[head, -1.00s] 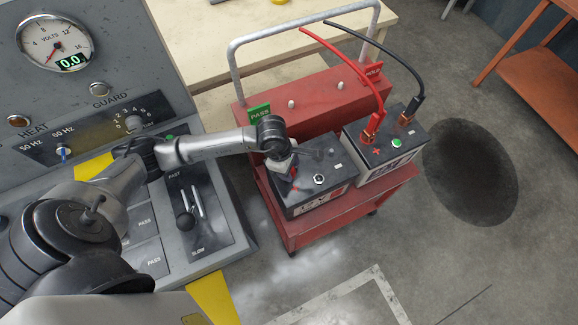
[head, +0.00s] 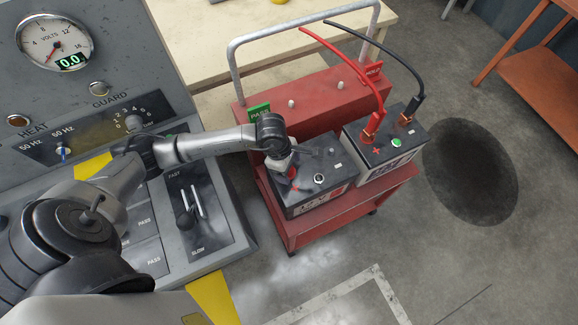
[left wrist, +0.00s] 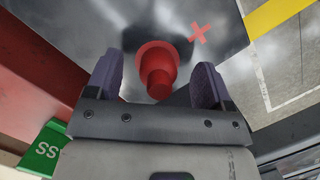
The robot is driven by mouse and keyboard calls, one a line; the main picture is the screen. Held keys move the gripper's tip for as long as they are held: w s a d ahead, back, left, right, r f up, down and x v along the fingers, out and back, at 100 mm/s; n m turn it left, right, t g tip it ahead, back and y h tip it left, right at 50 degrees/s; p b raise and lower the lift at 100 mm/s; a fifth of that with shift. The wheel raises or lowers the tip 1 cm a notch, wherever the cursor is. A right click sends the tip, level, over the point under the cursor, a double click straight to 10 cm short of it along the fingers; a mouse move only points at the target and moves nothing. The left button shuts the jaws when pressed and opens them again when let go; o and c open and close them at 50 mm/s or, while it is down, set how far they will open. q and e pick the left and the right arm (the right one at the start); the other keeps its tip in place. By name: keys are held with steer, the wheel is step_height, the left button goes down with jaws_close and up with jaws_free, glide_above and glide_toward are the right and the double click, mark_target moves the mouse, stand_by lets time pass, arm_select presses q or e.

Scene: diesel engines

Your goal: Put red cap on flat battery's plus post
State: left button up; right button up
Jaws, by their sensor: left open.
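The battery (head: 326,156) under my left gripper has a dark top and stands on the red cart's left side. Its red plus mark shows in the left wrist view (left wrist: 200,33). The red cap (left wrist: 157,70) is upright on the battery top beside that mark, between the two fingers of my left gripper (left wrist: 157,82). The fingers are open, with a gap on each side of the cap. The post under the cap is hidden. In the head view my left gripper (head: 284,171) is low over the battery's left corner. My right gripper is not in view.
A second battery (head: 376,157) with a green indicator stands to the right, with red (head: 371,128) and black (head: 413,108) clamps and cables. The cart (head: 316,230) has a grey handle and green PASS and red HOLD tags. A console (head: 185,265) is at left.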

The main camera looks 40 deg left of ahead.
arm_select(q)
steer(key=p+v, duration=0.1)
steer(key=v, duration=1.2)
steer(key=shift+r, duration=0.1)
